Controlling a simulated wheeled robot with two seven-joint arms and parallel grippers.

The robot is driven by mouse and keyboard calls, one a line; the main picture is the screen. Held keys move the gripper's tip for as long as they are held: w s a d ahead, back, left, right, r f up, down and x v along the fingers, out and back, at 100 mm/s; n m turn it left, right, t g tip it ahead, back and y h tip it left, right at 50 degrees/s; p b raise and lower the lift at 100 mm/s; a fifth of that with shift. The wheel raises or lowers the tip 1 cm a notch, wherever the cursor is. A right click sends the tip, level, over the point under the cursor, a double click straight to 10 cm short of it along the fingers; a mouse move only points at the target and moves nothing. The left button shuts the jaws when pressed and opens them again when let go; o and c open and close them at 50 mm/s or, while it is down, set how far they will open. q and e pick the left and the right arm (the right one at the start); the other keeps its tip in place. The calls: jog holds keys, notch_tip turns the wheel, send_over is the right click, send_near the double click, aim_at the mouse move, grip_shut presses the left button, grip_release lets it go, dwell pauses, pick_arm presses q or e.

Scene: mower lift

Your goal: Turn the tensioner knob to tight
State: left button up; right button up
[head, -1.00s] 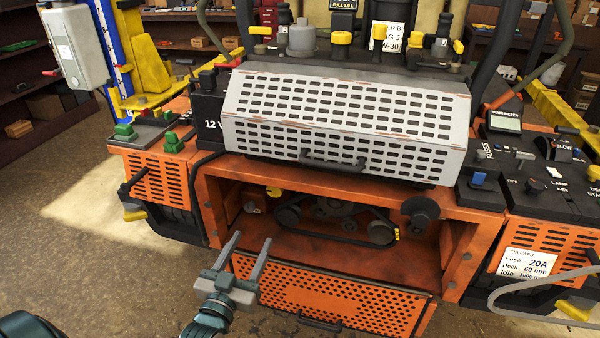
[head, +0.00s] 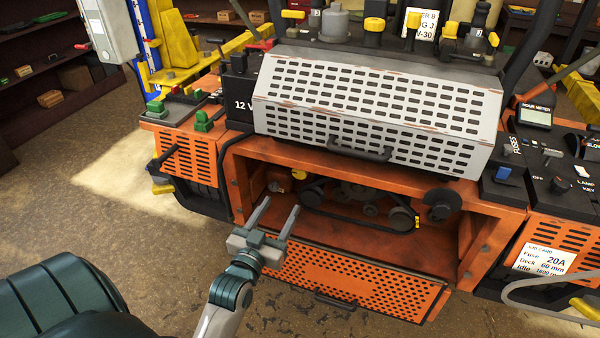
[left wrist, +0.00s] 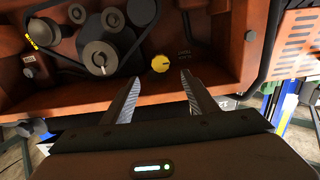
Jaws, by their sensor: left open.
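A small yellow knob (head: 299,174) sits on the back wall of the open orange bay, left of the belt and pulleys. It also shows in the left wrist view (left wrist: 160,63), upside down there, just past the gap between the fingertips. My right gripper is not in view.
A black belt (head: 350,217) runs round pulleys beside the knob, with a yellow tag (head: 418,222). A black stepped wheel (head: 441,204) is at the right. The perforated orange flap (head: 350,278) hangs open below. A grey slotted cover (head: 375,110) overhangs the bay.

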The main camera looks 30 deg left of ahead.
aim_at(299, 175)
pick_arm(q)
jog(key=p+x, duration=0.3)
jog(key=x, duration=1.2)
jog(key=shift+w+p, duration=0.15)
jog(key=shift+p, duration=0.25)
grip_shut()
